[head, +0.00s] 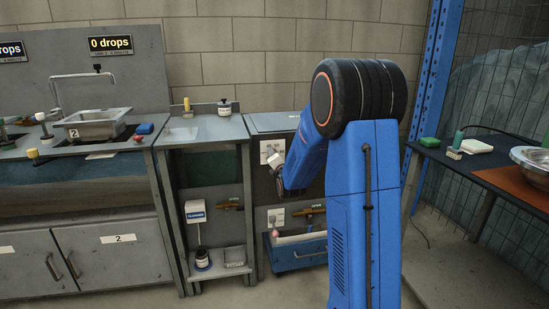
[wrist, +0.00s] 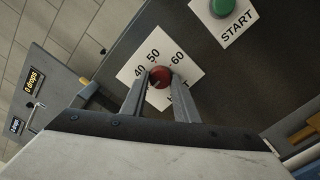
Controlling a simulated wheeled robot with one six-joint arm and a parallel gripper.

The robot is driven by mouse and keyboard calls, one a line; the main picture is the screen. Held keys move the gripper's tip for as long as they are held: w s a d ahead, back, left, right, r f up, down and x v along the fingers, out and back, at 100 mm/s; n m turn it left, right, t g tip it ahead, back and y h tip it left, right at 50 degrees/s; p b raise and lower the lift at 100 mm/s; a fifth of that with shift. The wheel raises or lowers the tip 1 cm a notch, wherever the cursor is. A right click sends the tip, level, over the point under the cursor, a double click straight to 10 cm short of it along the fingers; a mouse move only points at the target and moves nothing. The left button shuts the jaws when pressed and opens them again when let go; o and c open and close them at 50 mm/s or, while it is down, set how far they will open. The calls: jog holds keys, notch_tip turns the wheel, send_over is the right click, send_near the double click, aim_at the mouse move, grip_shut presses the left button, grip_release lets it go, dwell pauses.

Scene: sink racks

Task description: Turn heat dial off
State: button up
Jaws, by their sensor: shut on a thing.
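The heat dial (wrist: 159,76) is a small red knob on a white plate (wrist: 136,63) marked 40, 50 and 60 in the wrist view. The lower word on the plate is partly hidden by a finger. My gripper (wrist: 159,82) has its two grey fingers on either side of the knob and is shut on it. A small light pointer mark shows on the knob, but its exact setting is hard to read. In the head view, my blue arm reaches to the dark panel below the worktop, and it hides the dial and fingertips.
A green START button (wrist: 222,6) sits near the dial on the same panel. A blue tray-like holder (head: 297,254) is below the panel. A sink (head: 96,126) stands at left; a dark side table (head: 440,150) stands at right.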

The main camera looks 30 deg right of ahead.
jog(key=shift+f, duration=0.15)
jog(key=o, duration=1.1)
jog(key=shift+c, duration=0.2)
jog(key=shift+s, duration=0.1)
jog(key=v, duration=1.7)
jog(key=shift+s+a, duration=0.1)
jog(key=shift+s, duration=0.05)
